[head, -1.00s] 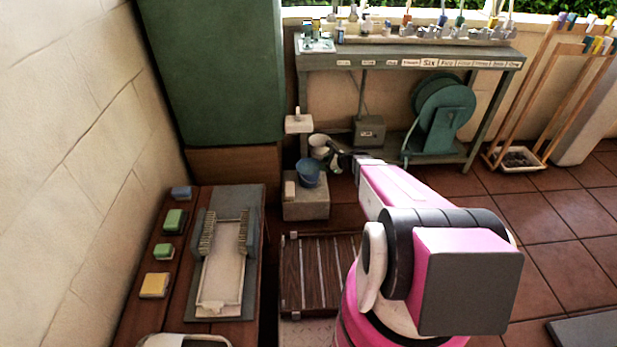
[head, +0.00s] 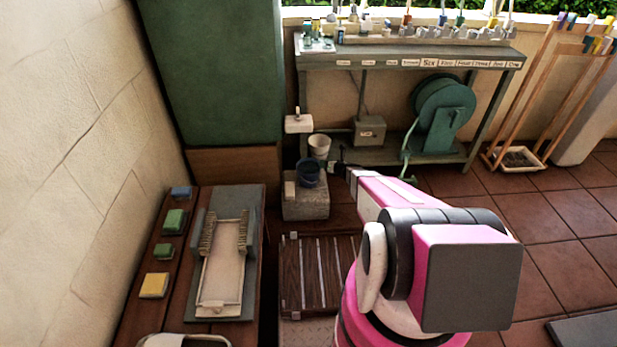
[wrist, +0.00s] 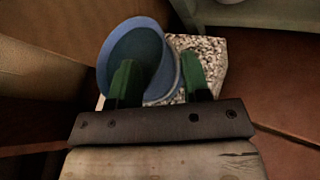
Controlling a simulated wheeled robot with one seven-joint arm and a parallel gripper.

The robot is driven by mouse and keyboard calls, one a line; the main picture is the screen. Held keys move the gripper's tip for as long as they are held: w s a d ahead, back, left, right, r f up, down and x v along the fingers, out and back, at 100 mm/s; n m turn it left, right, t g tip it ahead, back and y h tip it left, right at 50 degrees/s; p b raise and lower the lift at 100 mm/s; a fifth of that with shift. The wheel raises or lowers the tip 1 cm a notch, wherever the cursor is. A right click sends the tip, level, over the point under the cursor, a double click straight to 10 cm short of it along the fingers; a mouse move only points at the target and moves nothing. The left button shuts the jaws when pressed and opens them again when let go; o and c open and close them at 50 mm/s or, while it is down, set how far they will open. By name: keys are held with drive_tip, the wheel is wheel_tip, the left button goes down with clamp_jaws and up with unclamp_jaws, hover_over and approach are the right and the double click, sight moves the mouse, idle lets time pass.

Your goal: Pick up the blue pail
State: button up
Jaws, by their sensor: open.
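The blue pail (head: 307,175) stands on the speckled stone block (head: 306,205) below the bench's left end. In the wrist view the pail (wrist: 138,38) lies just ahead of my gripper (wrist: 157,66). The two green fingers are apart: the left one shows in front of the pail's opening, the right one outside its right wall, over the stone. That wall appears between them; I cannot tell if either finger touches it. In the head view my gripper (head: 340,166) is right of the pail, small and dark. The fingers hide part of the pail.
A white pot (head: 319,146) stands right behind the pail. The grey bench (head: 410,62) with a green reel (head: 443,112) stands behind. A slatted wooden mat (head: 318,270) lies in front. Open tiles are at right.

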sight(315, 161)
drive_tip(key=x, duration=0.5)
drive_tip(key=shift+s+a+f, duration=0.15)
drive_tip(key=shift+a+f, duration=0.05)
drive_tip(key=shift+f, duration=0.15)
clamp_jaws()
drive_tip(key=shift+s, duration=0.1)
idle(1.0)
